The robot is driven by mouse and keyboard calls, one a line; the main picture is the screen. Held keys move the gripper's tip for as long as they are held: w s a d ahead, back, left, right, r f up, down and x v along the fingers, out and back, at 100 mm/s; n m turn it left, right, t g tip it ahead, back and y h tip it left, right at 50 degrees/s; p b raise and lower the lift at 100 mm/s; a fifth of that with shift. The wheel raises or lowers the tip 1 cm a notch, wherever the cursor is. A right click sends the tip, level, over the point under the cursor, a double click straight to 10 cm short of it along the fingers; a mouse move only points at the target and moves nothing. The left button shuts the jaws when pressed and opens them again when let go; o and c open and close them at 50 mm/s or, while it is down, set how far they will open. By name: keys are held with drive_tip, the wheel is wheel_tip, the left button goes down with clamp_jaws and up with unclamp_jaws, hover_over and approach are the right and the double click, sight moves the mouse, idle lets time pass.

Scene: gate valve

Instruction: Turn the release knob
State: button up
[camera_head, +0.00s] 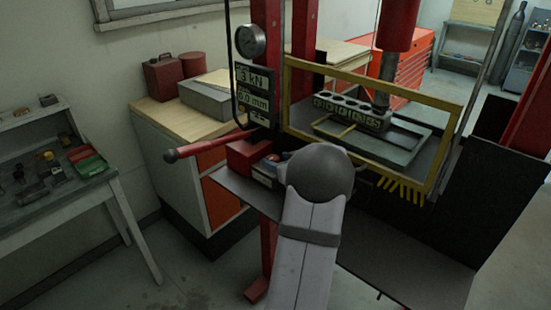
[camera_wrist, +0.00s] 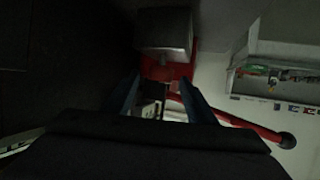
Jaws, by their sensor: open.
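The press (camera_head: 270,20) has a red pump block (camera_head: 245,155) on a grey shelf, left of my arm. A long red lever (camera_head: 205,146) points left from it; it also shows in the wrist view (camera_wrist: 238,121), with a dark round end. I cannot make out the release knob for certain. In the wrist view, my gripper (camera_wrist: 160,100) is open, its two blue fingers apart. Small dark and pale parts and a red body (camera_wrist: 165,72) show beyond and between the fingers. Contact cannot be told. In the head view, my arm hides most of this area.
A yellow guard frame (camera_head: 290,95) stands before the press bed, around a grey block with holes (camera_head: 350,110). A gauge (camera_head: 250,41) and a sign reading 3 kN and 6.0 mm (camera_head: 254,90) hang above the pump. A cabinet (camera_head: 190,160) stands close on the left.

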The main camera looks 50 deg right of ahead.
drive_tip(key=shift+x, duration=0.9)
drive_tip(key=c, duration=1)
drive_tip(key=p, duration=0.3)
drive_tip(key=shift+s+d+r+n+y, duration=0.1)
drive_tip(key=shift+d+r+n+y, duration=0.05)
drive_tip(key=shift+r+n+y, duration=0.25)
drive_tip(key=shift+c, duration=0.2)
drive_tip(key=shift+f+n+t+y+p, duration=0.3)
drive_tip(key=shift+f+y+p, duration=0.1)
drive_tip(key=shift+p, duration=0.2)
drive_tip(key=o, duration=1)
drive_tip(key=shift+o, duration=0.2)
